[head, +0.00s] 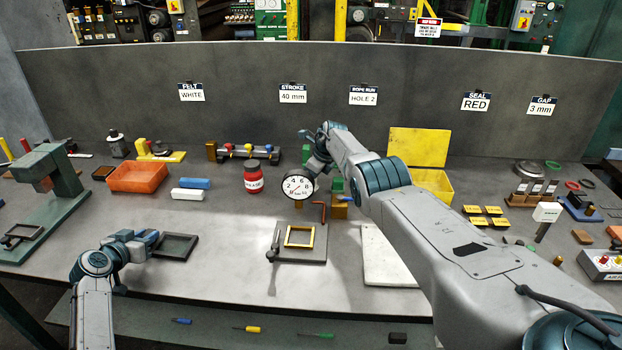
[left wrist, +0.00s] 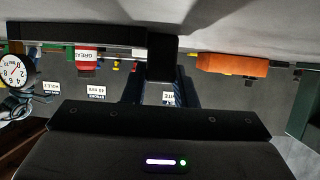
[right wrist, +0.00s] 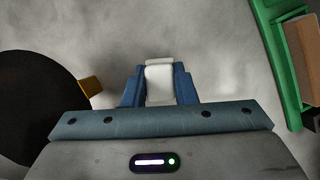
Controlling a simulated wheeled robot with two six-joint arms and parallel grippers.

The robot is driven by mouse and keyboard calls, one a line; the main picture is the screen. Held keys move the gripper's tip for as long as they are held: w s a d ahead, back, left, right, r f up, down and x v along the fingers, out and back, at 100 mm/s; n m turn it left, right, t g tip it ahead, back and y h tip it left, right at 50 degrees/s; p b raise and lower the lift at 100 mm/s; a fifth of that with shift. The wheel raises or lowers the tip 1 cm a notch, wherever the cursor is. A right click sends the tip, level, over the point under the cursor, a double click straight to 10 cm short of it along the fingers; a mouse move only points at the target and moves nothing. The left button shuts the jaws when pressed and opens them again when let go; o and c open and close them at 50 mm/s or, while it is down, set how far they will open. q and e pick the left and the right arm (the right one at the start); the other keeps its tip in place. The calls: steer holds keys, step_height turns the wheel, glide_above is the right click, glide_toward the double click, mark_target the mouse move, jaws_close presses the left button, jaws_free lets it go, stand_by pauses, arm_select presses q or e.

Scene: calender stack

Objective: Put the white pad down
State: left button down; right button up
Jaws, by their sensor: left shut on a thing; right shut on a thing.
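My right gripper (right wrist: 159,88) is shut on a white pad (right wrist: 159,66), held between its blue fingers over grey surface in the right wrist view. My left gripper (head: 152,243) is shut on a dark rectangular frame (head: 192,248) near the front left of the table. The frame shows as a black bar in the left wrist view (left wrist: 80,34). A white block (head: 187,194) lies beside a blue block (head: 194,183).
The dial (head: 298,188) stands near my right gripper. A red jar (head: 254,178) and an orange bin (head: 138,177) are left of it. A yellow-framed fixture (head: 300,237) and a pale slab (head: 390,262) are nearer the front. A green-edged item (right wrist: 278,60) is right of the pad.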

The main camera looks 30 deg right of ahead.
steer(key=o, duration=0.9)
steer(key=shift+s+d+r, duration=0.15)
steer(key=shift+d+r, duration=0.1)
steer(key=shift+r, duration=0.4)
steer(key=v, duration=1)
steer(key=shift+s+a+r, duration=0.1)
steer(key=shift+s+r, duration=0.1)
steer(key=shift+r, duration=0.1)
arm_select(q)
steer(key=c, duration=1.1)
jaws_free()
